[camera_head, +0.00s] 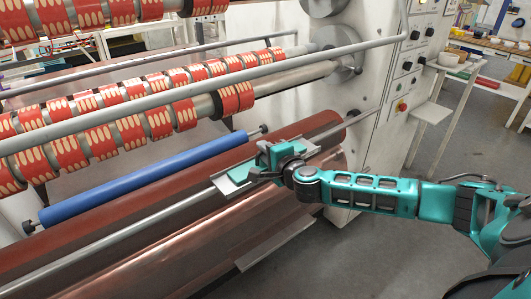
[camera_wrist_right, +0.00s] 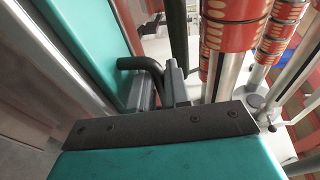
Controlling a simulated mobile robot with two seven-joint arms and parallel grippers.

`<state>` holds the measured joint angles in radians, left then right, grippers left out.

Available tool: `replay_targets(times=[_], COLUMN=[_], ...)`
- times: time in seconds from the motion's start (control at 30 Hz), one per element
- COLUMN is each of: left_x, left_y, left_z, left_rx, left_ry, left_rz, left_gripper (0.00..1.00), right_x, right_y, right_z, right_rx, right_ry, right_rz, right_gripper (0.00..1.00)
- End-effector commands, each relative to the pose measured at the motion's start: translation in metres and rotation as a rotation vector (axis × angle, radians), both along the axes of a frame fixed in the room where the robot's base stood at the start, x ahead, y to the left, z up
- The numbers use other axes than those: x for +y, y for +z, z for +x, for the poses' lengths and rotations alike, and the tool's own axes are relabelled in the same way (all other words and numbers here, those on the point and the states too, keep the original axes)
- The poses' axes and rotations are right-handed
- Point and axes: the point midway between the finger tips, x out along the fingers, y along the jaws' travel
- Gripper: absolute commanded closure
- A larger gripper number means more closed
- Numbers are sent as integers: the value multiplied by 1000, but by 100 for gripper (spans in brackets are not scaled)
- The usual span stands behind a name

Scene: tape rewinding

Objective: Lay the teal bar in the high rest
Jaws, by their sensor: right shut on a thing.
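The teal bar (camera_head: 268,157) is at the middle of the head view, at a pale grey tray-like rest (camera_head: 228,185) that looks like the high rest. The bar is over or in this rest; I cannot tell whether it touches. In the right wrist view the bar (camera_wrist_right: 92,35) runs along the upper left, with a black handle (camera_wrist_right: 142,66) beside it. My right gripper (camera_head: 288,166) is shut on the bar, apparently at its handle. The wrist and bar hide the fingertips in the head view. My left gripper is not in view.
A lower grey ledge (camera_head: 275,246) shows below the dark red rolls (camera_head: 165,255). A blue roller (camera_head: 140,177) lies left of the rest. Red tape reels (camera_head: 100,140) and a long grey rail (camera_head: 200,92) cross above. The control panel (camera_head: 405,65) stands to the right.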

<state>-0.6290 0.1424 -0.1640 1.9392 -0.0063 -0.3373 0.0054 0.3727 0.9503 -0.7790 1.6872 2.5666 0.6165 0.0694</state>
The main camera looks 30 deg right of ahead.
Motion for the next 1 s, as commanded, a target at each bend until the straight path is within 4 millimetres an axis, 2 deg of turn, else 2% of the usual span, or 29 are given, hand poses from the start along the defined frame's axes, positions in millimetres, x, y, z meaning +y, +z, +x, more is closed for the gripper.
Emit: replay_targets(times=[0.2,0.23,0.5,0.8,1.0], left_x=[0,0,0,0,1], left_y=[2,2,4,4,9], left_z=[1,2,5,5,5], left_rx=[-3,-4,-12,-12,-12], left_ry=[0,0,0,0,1], left_rz=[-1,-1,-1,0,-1], left_gripper=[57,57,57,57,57], right_x=[0,0,0,0,2], right_y=[-1,-2,-2,1,6], right_z=[0,0,0,0,-26], right_rx=[-1,0,0,1,5], right_ry=[-1,-1,-1,1,3], right_rz=[0,-1,-1,-1,-3], right_gripper=[100,81,58,58,58])
